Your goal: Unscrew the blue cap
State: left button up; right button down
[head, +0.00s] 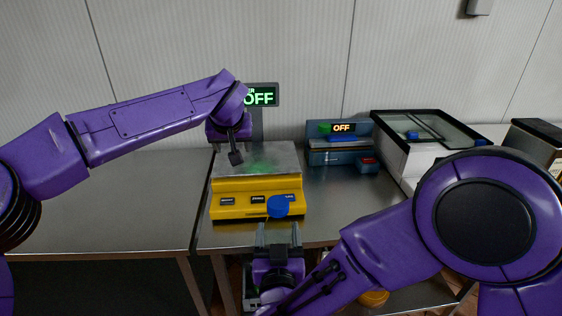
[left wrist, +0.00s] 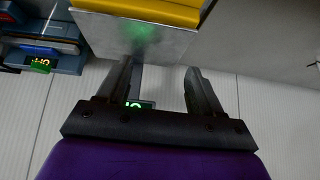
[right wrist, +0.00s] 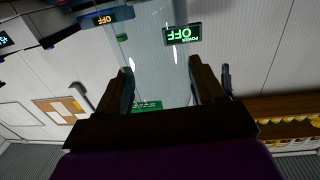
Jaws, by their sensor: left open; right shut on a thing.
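The blue cap (head: 278,206) shows just above the fingertips of my right gripper (head: 278,236), in front of the yellow scale in the head view. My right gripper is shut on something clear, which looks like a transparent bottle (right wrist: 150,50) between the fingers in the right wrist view. I cannot make out the cap in that view. My left gripper (head: 237,157) is open and empty, above the back left of the scale's plate. In the left wrist view (left wrist: 165,85) nothing is between its fingers.
A yellow scale (head: 230,204) with a metal plate stands on the steel table, its display reading OFF. A blue-grey device (head: 330,158) also reading OFF and a white glass-topped case (head: 405,160) stand right. The table (head: 110,200) on the left is bare.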

aim_at(282, 202)
pick_arm(q)
jog(key=s+d+r+g, duration=0.1)
jog(key=s+d+g, duration=0.1)
jog(key=s, duration=0.3)
jog(key=s+d+r+g, duration=0.2)
jog(key=s+d, duration=0.3)
jog(key=s, duration=0.1)
jog(key=s+d+r+g+h, duration=0.1)
jog(key=s+d+r+g, duration=0.1)
jog(key=s+d+g, duration=0.1)
jog(key=shift+s+d+r, duration=0.1)
jog(key=shift+s+d, duration=0.3)
jog(key=shift+s, duration=0.3)
jog(key=shift+s+d+r, duration=0.1)
jog(key=shift+s+d, duration=0.25)
jog(key=shift+s, duration=0.3)
jog(key=shift+s+f, duration=0.15)
jog(key=shift+f, duration=0.1)
notch_tip(282, 202, down, 8)
jog(key=shift+r, duration=0.25)
jog(key=c, duration=1.1)
jog(key=shift+d, duration=0.1)
